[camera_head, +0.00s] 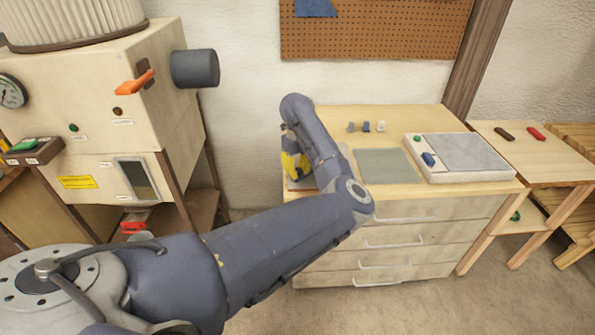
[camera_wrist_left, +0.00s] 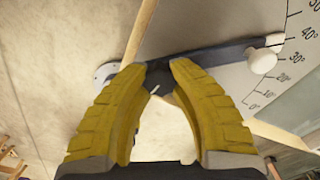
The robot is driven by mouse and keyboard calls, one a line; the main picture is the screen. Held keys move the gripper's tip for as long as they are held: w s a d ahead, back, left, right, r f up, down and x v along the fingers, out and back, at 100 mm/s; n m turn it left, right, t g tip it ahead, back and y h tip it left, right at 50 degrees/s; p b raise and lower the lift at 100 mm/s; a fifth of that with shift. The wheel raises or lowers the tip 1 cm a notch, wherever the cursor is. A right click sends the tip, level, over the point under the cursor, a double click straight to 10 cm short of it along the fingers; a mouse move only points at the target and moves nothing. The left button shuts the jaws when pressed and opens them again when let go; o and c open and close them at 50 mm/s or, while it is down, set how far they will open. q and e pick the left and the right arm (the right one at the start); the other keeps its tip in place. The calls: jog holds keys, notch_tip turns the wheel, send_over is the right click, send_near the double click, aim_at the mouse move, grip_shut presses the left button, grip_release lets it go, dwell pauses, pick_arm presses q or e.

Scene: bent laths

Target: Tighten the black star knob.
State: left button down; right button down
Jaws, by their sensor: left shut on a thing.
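In the left wrist view the black star knob (camera_wrist_left: 159,78) is a small dark piece between the two yellow fingertips. My left gripper (camera_wrist_left: 158,67) is shut on it, and the fingers hide most of its shape. A dark pointer arm (camera_wrist_left: 215,57) runs from the knob to the right over a grey plate with a degree scale (camera_wrist_left: 290,70). Its tip lies between the 30 and 40 degree marks. In the head view my left gripper (camera_head: 295,162) is at the left end of the drawer cabinet, partly behind my own arm. The knob is hidden there. My right gripper is not in view.
A white round knob (camera_wrist_left: 262,60) stands on the scale plate near the pointer tip. The drawer cabinet (camera_head: 420,215) carries a grey-green mat (camera_head: 385,165), several small pegs and a white tray (camera_head: 470,176). A machine with an orange lever (camera_head: 134,82) stands at left.

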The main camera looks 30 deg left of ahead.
aim_at(297, 170)
pick_arm(q)
jog(key=m, duration=0.4)
jog(key=shift+m, duration=2.5)
jog(key=c, duration=1)
grip_release()
jog(key=shift+o, duration=0.2)
notch_tip(297, 170, up, 12)
jog(key=shift+a, duration=0.1)
